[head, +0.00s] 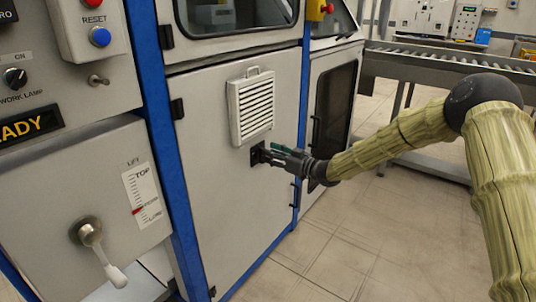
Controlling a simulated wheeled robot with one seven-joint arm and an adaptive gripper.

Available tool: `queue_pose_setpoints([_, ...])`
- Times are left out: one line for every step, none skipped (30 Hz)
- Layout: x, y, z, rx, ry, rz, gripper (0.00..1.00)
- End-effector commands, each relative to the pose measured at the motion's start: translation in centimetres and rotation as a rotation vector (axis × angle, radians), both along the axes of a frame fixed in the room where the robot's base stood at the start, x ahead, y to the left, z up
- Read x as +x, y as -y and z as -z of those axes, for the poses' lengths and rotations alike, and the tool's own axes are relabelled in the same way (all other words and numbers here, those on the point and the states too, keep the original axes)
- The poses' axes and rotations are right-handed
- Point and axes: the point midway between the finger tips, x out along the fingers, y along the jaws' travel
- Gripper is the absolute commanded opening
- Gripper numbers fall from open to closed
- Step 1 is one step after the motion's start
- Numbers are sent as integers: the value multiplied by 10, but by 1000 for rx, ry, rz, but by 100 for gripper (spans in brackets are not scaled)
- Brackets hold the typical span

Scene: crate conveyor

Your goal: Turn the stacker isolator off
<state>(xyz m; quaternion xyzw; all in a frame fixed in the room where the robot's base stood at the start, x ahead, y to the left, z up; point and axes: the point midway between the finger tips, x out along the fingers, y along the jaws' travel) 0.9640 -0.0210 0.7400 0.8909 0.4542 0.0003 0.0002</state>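A small black fitting (256,153) is on the grey cabinet door, just below the louvred vent. It may be the stacker isolator, but no label for it can be read. My gripper (270,155) reaches in from the right, with its fingertips at this fitting. The fingers cover part of it, so its handle position is hidden. I cannot tell whether the fingers touch it or are closed on it.
The louvred vent (252,106) stands out just above my gripper. A control panel with a work lamp knob (15,77), a blue reset button (100,36) and a lift lever (97,250) is at left. A roller conveyor (450,65) runs behind my arm. Floor at lower right is clear.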

Motion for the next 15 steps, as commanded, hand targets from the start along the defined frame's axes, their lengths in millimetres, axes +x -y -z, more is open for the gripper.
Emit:
queue_pose_setpoints([3, -5, 1, 0, 0, -1, 38])
queue_pose_setpoints([5, -8, 1, 0, 0, -1, 38])
queue_pose_setpoints([7, -11, 0, 0, 0, -1, 38])
queue_pose_setpoints([9, -13, 0, 0, 0, -1, 38])
queue_pose_setpoints([10, -14, 0, 0, 0, 0, 38])
queue_pose_setpoints([11, -15, 0, 0, 0, 0, 38])
queue_pose_setpoints([12, -16, 0, 1, -1, 0, 38])
queue_pose_setpoints([12, -17, 0, 1, -1, 0, 38])
queue_pose_setpoints([13, -18, 0, 1, -1, 0, 38])
queue_pose_setpoints([13, -18, 0, 1, -1, 0, 38])
queue_pose_setpoints([13, -18, 0, 1, -1, 0, 38])
queue_pose_setpoints([13, -18, 0, 1, -1, 0, 38])
queue_pose_setpoints([13, -18, 0, 1, -1, 0, 38])
queue_pose_setpoints([13, -18, 0, 1, -1, 0, 38])
queue_pose_setpoints([13, -18, 0, 1, -1, 0, 38])
